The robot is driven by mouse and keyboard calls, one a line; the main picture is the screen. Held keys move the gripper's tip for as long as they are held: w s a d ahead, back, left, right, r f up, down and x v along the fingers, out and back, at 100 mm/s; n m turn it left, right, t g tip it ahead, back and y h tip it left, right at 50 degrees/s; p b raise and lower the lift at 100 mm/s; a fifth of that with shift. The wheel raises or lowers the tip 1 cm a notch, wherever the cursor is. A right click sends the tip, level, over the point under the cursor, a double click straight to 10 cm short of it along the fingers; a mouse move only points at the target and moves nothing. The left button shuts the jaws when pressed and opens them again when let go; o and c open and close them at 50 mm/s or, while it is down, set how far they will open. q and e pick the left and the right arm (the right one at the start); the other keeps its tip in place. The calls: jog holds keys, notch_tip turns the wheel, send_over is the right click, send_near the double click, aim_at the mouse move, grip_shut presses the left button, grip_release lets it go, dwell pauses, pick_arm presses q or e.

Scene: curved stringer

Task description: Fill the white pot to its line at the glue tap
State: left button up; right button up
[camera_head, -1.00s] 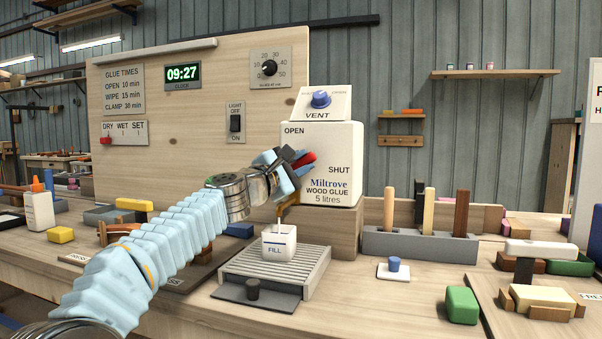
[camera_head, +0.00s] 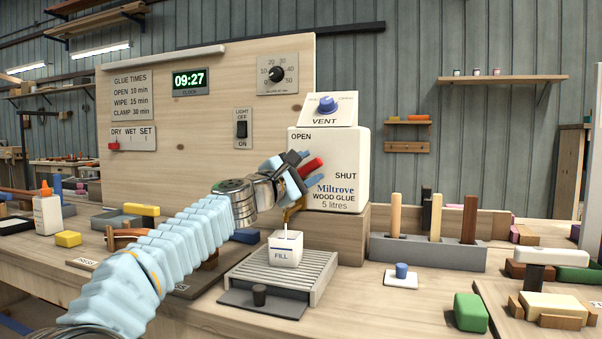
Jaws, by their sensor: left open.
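The white pot (camera_head: 285,250), marked FILL with a line, stands upright on the slatted grey drip tray (camera_head: 318,272), under the brass glue tap (camera_head: 292,212). A thin pale stream shows between the tap and the pot. The glue level inside cannot be seen clearly. The white Miltrove wood glue container (camera_head: 345,150) sits on a wooden block, with OPEN at upper left and SHUT at right on its face. My left gripper (camera_head: 300,172) is open at the container's front, its fingers beside the red tap lever (camera_head: 312,167). My right gripper is not in view.
A blue vent knob (camera_head: 327,105) tops the container. A dark stub on a plate (camera_head: 259,294) lies before the tray. A blue-knobbed lid (camera_head: 402,271) and a grey rack of handles (camera_head: 425,252) stand to the right. A green block (camera_head: 470,312) lies at front right.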

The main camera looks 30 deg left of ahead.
pick_arm(q)
jog(key=shift+s+f+b, duration=0.25)
jog(key=shift+s+b, duration=0.1)
jog(key=shift+s, duration=0.05)
jog(key=b+v, duration=0.5)
jog(key=v, duration=0.8)
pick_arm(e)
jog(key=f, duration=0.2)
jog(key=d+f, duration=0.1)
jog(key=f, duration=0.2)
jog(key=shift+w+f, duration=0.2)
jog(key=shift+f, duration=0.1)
pick_arm(q)
jog(key=shift+r, duration=0.1)
